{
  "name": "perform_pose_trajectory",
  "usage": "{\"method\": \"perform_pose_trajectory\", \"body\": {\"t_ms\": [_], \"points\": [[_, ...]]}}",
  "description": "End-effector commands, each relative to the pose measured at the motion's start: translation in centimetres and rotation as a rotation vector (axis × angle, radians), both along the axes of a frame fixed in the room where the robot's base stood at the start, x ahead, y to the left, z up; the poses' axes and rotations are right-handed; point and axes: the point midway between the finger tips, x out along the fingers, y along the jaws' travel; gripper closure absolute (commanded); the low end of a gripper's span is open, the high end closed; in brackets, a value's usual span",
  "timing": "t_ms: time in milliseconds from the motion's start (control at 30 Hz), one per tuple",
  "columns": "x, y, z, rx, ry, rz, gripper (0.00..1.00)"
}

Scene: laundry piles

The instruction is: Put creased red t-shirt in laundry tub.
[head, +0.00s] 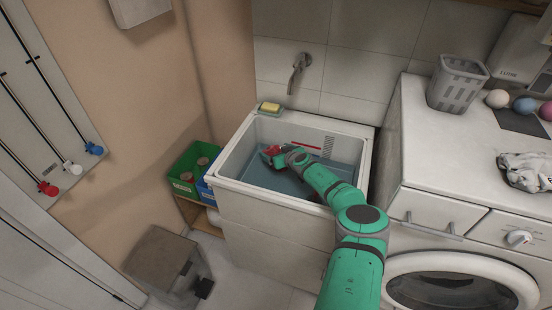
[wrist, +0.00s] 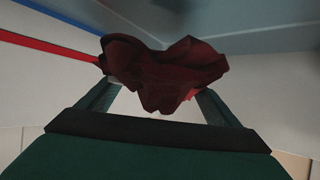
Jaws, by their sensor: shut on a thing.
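The creased red t-shirt (wrist: 165,72) is bunched between the fingers of my gripper (wrist: 160,95) in the wrist view, dark red in shadow. In the head view a small part of the red t-shirt (head: 272,150) shows at the end of my arm. My gripper (head: 270,155) is shut on it, inside the white laundry tub (head: 232,186), over its left back part. The tub's floor is blue-grey. Whether the shirt touches the tub floor or wall, I cannot tell.
A tap (head: 299,68) is on the wall behind the tub, and a yellow sponge (head: 269,106) lies at its back left corner. A washing machine (head: 425,150) stands on the right, with a grey basket (head: 457,85) on top. A green box (head: 190,170) is on the left.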

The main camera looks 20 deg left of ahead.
Motion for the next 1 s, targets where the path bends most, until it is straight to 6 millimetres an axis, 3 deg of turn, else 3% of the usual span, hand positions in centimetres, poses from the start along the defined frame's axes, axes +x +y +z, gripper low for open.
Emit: {"method": "perform_pose_trajectory", "body": {"t_ms": [233,1000], "points": [[-0.1,0.0,-3.0,0.002,0.005,-0.002,0.41],[-0.1,0.0,-4.4,0.0,0.003,0.0,0.41]]}}
